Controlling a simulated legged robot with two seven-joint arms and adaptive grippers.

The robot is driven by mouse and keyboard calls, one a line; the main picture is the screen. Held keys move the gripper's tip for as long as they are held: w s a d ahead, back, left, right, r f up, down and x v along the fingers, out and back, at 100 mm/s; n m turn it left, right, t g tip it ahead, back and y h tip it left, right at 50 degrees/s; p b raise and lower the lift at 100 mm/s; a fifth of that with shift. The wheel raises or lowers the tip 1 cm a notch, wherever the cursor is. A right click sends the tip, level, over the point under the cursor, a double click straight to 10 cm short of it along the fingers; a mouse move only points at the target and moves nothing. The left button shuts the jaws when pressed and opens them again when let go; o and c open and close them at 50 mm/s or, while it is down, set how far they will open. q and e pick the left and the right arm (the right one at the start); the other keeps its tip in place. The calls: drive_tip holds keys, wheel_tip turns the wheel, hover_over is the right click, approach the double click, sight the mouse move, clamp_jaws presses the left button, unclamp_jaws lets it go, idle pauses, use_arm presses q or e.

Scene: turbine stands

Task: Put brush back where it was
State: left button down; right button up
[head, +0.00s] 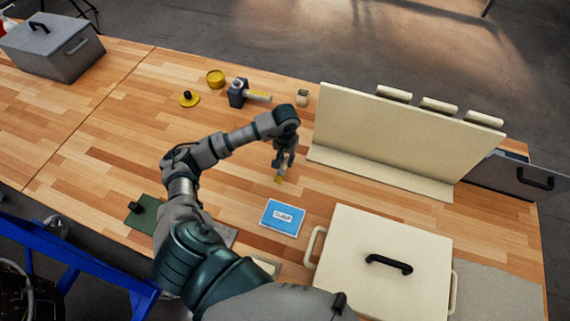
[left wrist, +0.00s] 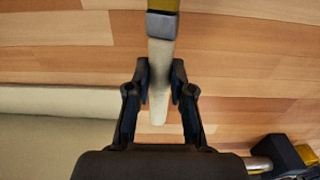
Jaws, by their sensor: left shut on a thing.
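My left gripper (head: 284,158) is above the wooden table (head: 110,150), left of the cream upright panel. In the left wrist view, the gripper (left wrist: 161,88) is shut on the pale handle of the brush (left wrist: 159,55). The brush has a grey band and a yellow end at the top edge of that view. In the head view, only a small yellow part of the brush (head: 279,179) shows below the fingers. I cannot tell whether it touches the table. My right gripper is not in view.
The cream panel (head: 385,135) stands right of the gripper. A blue box (head: 283,218) and a cream lidded box (head: 380,245) are nearer. The table's left is mostly clear.

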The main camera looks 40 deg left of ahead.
sight(287, 172)
use_arm(q)
drive_tip(key=shift+s+d+f, duration=0.1)
drive_tip(key=shift+s+d, duration=0.4)
drive_tip(key=shift+d, duration=0.1)
drive_tip(key=shift+d+f+p, duration=0.2)
drive_tip(key=shift+f+p, duration=0.05)
drive_tip(key=shift+f, duration=0.5)
drive_tip(key=shift+d+f+p, duration=0.15)
drive_tip(key=shift+f+p, duration=0.05)
drive_tip(key=shift+f, duration=0.55)
drive_tip(key=shift+a+f, duration=0.1)
drive_tip(key=shift+a, duration=0.1)
drive_tip(key=c, duration=1)
unclamp_jaws()
drive_tip(key=shift+a+f, duration=0.15)
drive_tip(key=shift+a, duration=0.15)
drive_tip(key=shift+d, duration=0.15)
